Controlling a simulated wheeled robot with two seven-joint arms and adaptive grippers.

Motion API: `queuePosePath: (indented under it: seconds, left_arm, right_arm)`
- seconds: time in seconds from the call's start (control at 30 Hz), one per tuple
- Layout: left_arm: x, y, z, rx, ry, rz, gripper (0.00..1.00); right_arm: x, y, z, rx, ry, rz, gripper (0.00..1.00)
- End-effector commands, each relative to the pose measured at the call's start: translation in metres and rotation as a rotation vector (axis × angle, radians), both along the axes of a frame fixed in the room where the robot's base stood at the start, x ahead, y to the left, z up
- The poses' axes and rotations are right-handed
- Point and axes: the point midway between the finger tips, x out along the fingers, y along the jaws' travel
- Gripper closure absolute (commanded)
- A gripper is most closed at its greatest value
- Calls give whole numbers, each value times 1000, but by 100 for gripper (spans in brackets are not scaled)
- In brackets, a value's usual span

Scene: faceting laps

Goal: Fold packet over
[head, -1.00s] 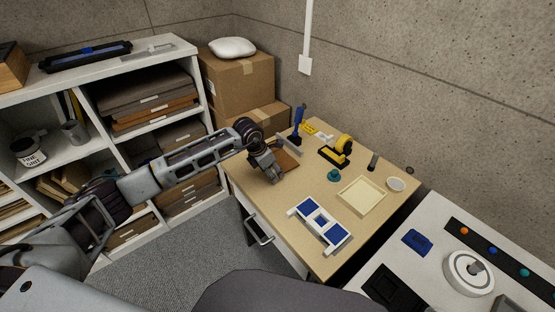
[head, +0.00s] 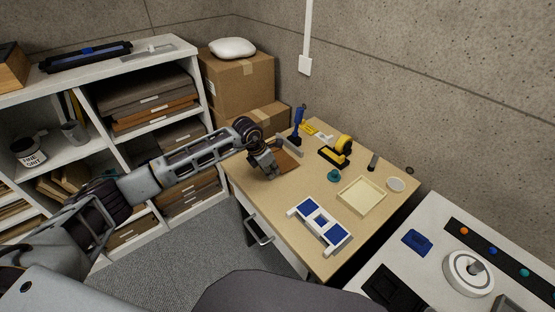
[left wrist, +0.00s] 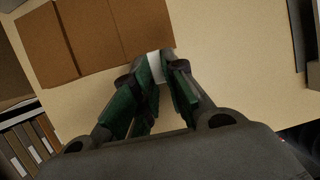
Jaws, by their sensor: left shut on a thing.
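The packet (head: 288,162) is a flat brown sheet with crease lines, lying on the tan table near its far left edge. In the left wrist view the packet (left wrist: 105,35) shows several panels side by side. My left gripper (head: 268,174) is low over the table at the packet's near side. In the left wrist view its green-padded fingers (left wrist: 156,68) are closed about a small white piece (left wrist: 155,66) at the packet's lower right edge. The fingers hide part of it, so I cannot tell how it joins the packet. My right gripper is not in view.
On the table (head: 295,240) are a blue-and-white rack (head: 320,225), a cream tray (head: 361,196), a yellow-and-black tool (head: 336,152), a teal knob (head: 334,176) and a blue upright stand (head: 298,127). A white shelf (head: 190,50) stands left. A white console (head: 430,275) stands right.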

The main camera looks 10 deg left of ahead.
Motion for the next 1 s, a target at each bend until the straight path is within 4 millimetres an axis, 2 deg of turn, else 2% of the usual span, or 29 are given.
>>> queuePosePath:
  seconds: [0.3,1.0]
  left_arm:
    - [1,3,2,-88,84,3,100]
    - [3,4,5,-167,151,3,100]
  right_arm:
    - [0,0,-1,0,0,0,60]
    - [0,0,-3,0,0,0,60]
